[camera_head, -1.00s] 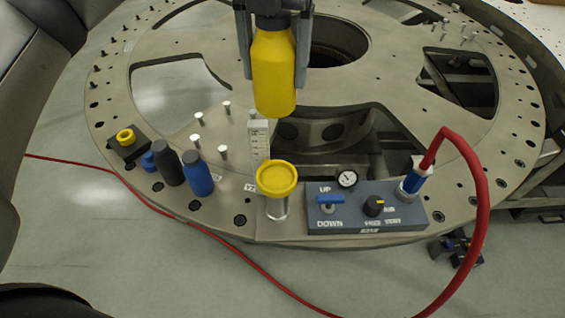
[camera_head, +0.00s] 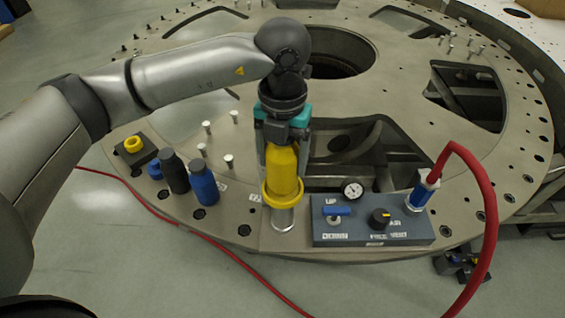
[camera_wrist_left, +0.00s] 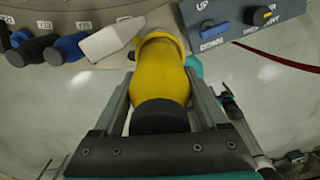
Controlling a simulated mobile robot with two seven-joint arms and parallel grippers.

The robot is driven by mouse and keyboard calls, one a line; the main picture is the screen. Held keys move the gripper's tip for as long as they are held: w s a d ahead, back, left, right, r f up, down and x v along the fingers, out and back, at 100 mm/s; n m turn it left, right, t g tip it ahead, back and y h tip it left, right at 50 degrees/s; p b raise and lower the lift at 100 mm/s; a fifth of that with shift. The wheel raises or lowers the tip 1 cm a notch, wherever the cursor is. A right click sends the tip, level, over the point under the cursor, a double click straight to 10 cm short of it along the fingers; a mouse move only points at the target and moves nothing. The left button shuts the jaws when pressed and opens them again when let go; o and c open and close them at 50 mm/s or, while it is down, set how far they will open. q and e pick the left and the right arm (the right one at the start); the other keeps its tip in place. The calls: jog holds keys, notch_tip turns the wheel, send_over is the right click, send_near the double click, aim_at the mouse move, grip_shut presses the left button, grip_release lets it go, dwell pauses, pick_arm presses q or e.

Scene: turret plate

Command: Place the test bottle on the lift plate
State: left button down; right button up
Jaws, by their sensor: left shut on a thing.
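The yellow test bottle (camera_head: 283,170) with its dark cap stands upright over the lift plate (camera_head: 283,200), a yellow round plate on a short metal post. In the head view the bottle's bottom is at the plate, but I cannot tell whether it touches. My left gripper (camera_head: 280,160) is shut on the bottle from above, one finger on each side. In the left wrist view the bottle (camera_wrist_left: 160,75) lies between the fingers of the left gripper (camera_wrist_left: 165,90), cap toward the wrist. My right gripper is not in view.
A control box (camera_head: 370,220) with a blue UP/DOWN lever, a knob and a gauge stands right of the post. A red hose (camera_head: 488,200) arches at the right. A black bottle (camera_head: 174,172) and a blue bottle (camera_head: 204,184) stand at the left. Short pegs rise from the turret plate (camera_head: 240,232).

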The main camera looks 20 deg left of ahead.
pick_arm(q)
jog(key=shift+f, duration=0.95)
jog(key=shift+f, duration=0.2)
grip_release()
notch_tip(320, 180, up, 12)
jog(key=shift+r+b, duration=0.2)
jog(key=shift+b, duration=0.15)
